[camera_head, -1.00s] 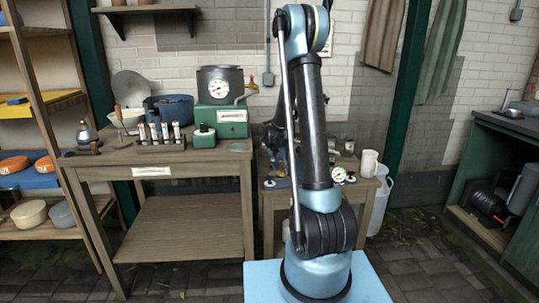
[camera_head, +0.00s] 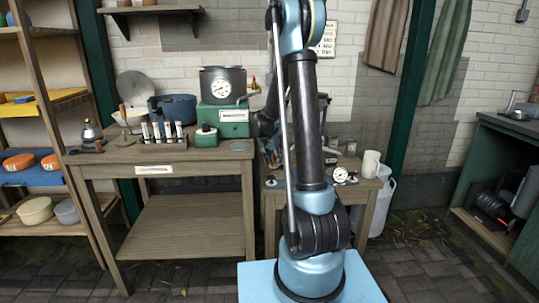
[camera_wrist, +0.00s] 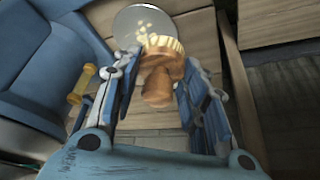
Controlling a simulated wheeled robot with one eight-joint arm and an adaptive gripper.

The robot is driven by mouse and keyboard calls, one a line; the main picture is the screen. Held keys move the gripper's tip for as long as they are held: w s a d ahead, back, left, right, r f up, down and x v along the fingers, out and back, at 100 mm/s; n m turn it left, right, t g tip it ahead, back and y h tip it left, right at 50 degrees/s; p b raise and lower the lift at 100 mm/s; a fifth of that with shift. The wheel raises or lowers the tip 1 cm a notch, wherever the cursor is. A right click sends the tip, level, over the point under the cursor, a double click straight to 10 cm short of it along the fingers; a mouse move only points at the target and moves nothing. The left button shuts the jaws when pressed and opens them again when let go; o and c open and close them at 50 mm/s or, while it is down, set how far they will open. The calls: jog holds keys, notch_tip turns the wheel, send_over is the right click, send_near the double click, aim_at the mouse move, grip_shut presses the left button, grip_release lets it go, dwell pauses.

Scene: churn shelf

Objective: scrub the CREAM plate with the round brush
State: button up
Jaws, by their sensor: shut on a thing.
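In the wrist view my gripper (camera_wrist: 160,78) is shut on the round brush (camera_wrist: 163,63), which has a brown wooden body and knob and pale yellow bristles. Beyond the bristles lies a round grey plate (camera_wrist: 128,24) with pale cream-coloured specks on it. The brush overlaps the plate's near edge in the picture; I cannot tell whether the bristles touch it. The brush hides part of the plate.
A lower table (camera_head: 271,197) behind my arm bears a white mug (camera_head: 371,163) and a small gauge (camera_head: 340,175).

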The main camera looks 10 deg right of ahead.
jog(key=shift+r, duration=1.9)
